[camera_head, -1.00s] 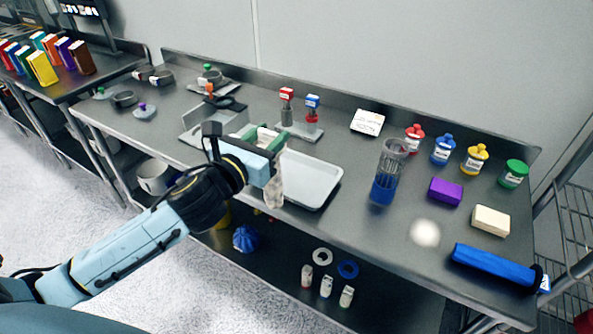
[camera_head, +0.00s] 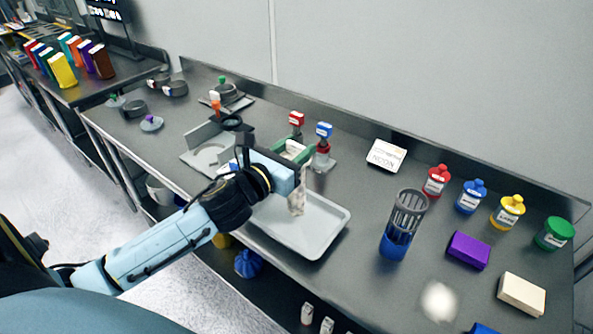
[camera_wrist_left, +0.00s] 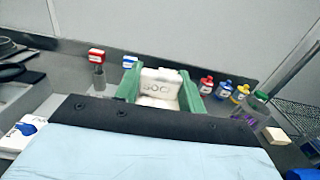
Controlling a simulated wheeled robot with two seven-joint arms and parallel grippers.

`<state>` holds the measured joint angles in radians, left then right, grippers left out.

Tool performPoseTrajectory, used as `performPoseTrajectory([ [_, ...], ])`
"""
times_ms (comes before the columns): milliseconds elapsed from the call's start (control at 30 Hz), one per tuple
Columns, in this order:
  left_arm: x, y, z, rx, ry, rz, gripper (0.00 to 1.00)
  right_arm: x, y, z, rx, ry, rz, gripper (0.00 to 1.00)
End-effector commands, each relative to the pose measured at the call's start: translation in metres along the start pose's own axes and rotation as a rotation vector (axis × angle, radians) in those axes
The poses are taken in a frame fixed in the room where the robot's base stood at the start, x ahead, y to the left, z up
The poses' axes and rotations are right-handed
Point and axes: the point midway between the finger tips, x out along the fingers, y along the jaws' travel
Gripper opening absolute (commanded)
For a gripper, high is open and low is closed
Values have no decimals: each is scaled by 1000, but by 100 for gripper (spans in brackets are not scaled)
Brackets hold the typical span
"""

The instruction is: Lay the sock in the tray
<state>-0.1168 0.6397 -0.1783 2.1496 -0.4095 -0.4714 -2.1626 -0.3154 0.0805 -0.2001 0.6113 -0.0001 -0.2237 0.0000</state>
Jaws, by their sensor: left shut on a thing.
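The sock (camera_head: 298,202) is a pale, whitish pouch that hangs from my left gripper (camera_head: 296,153). In the left wrist view the sock (camera_wrist_left: 160,87) shows lettering that seems to read "SOCK", between the two green fingers of the gripper (camera_wrist_left: 160,95). The gripper is shut on it. The light grey tray (camera_head: 312,244) lies flat on the bench. The sock hangs in front of the tray's back part in the head view; its exact height above the tray I cannot tell. My left arm hides the tray's left part. My right gripper is not in view.
Two small stamps with red (camera_head: 296,118) and blue (camera_head: 323,130) tops stand behind the gripper. A slotted cylinder with a blue base (camera_head: 397,242) stands right of the tray. Several capped jars line the back right. A purple block (camera_head: 468,250) lies before them.

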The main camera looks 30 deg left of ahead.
Motion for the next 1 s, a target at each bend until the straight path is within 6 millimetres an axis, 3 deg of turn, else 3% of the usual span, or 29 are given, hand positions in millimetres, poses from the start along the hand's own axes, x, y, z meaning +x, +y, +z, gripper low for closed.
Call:
performPoseTrajectory([
  [300,0,0,-39,0,0,1,3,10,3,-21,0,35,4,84],
  [700,0,0,-43,2,-1,-1,3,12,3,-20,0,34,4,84],
  [733,0,0,-43,2,0,-1,42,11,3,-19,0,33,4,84],
  [867,0,0,-42,2,0,-1,59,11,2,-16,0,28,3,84],
  [1000,0,0,-42,2,0,0,61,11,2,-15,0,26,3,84],
])
